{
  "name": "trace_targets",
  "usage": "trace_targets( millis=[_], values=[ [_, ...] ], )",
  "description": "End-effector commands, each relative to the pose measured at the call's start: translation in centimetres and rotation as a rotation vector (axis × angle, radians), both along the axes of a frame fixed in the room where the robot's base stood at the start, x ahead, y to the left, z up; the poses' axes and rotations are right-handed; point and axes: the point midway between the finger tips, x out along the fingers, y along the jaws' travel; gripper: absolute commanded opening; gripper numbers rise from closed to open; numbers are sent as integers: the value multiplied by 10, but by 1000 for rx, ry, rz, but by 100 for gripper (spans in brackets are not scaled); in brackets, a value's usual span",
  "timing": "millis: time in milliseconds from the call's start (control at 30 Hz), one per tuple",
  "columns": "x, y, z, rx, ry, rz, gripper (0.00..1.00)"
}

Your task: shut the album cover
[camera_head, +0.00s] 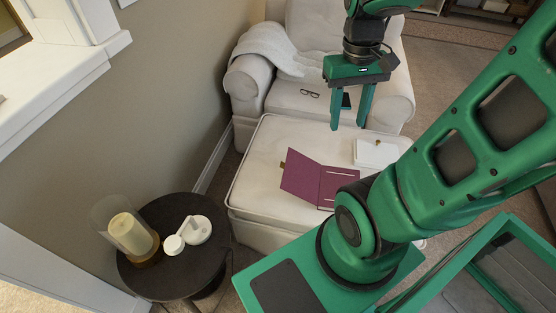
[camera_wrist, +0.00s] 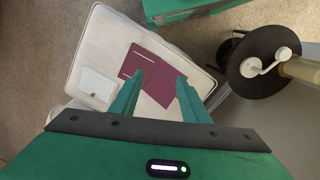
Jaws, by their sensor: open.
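The purple album (camera_head: 302,176) lies open on the white ottoman (camera_head: 262,153). Its left half is the plain cover, which looks partly raised or folded out, and its right half (camera_head: 337,185) shows pale strips. A small gold-coloured tab shows at the cover's left edge. In the wrist view the album (camera_wrist: 152,58) lies beyond my fingers, and one finger overlaps part of it. My gripper (camera_head: 348,127) is open and empty, pointing down, above the far part of the ottoman and apart from the album. It also shows in the wrist view (camera_wrist: 155,95).
A white box-like item (camera_head: 375,152) with a gold knob sits on the ottoman right of the album. An armchair (camera_head: 300,93) with glasses (camera_head: 310,93) and a throw stands behind. A dark round side table (camera_head: 212,250) holds a candle (camera_head: 130,234) and a white device (camera_head: 196,229).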

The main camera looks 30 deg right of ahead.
Motion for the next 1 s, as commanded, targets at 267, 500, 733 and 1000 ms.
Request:
trace_targets(
  millis=[267, 500, 733, 1000],
  values=[
    [81, -4, -32, -32, 89, 275, 42],
    [147, 5, -78, -49, 163, 519, 42],
    [201, 22, -138, -55, 236, 757, 42],
    [248, 51, -220, -50, 320, 1025, 42]
  ],
)
